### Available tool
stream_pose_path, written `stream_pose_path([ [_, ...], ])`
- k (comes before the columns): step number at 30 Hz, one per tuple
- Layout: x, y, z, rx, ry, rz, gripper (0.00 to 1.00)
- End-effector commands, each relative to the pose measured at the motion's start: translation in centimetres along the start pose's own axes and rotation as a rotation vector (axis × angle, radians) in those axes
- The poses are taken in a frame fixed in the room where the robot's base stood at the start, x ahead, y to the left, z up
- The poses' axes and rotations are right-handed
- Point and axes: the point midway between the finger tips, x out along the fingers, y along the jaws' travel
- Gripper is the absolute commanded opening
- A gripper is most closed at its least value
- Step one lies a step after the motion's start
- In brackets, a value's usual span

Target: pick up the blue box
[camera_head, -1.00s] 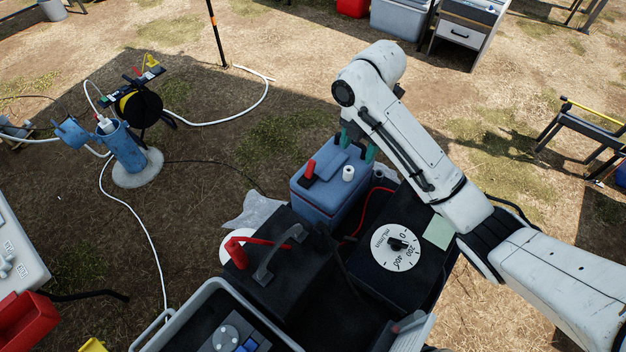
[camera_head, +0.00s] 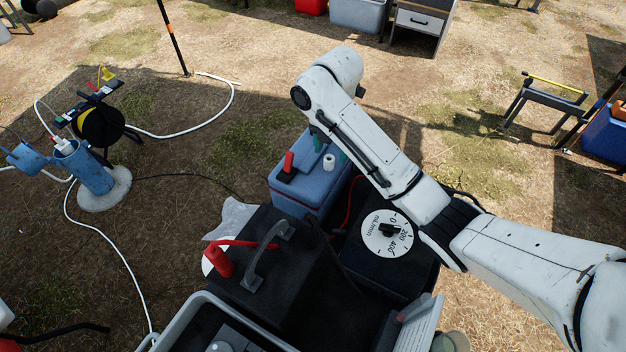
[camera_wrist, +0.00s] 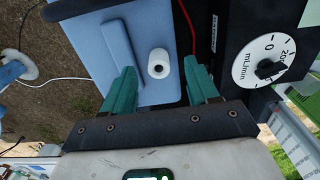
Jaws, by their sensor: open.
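A blue box (camera_head: 296,196) with a lighter blue lid stands left of the dial unit in the head view. Its lid carries a raised blue block, a white roll (camera_head: 329,162) and a red-and-black item (camera_head: 288,168). My gripper (camera_head: 330,146) hangs over the back right part of the lid, its teal fingers partly hidden by my arm. In the wrist view, the box lid (camera_wrist: 150,92) lies below my open gripper (camera_wrist: 160,85). The white roll (camera_wrist: 158,62) shows between the two teal fingers. I cannot tell whether the fingers touch anything.
A black unit with a white flow dial (camera_head: 387,233) stands right of the box. A black case (camera_head: 262,262) with a handle and a red item is in front. A cable reel (camera_head: 100,125) and blue cylinder (camera_head: 88,172) are at left. Open ground lies behind the box.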

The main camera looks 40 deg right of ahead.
Motion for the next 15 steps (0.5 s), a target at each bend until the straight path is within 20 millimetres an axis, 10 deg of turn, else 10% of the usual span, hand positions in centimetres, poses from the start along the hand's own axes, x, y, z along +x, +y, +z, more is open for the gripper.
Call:
stream_pose_path([
  [15,3.9,0.2,0.1,0.000,-0.001,0.000,0.57],
])
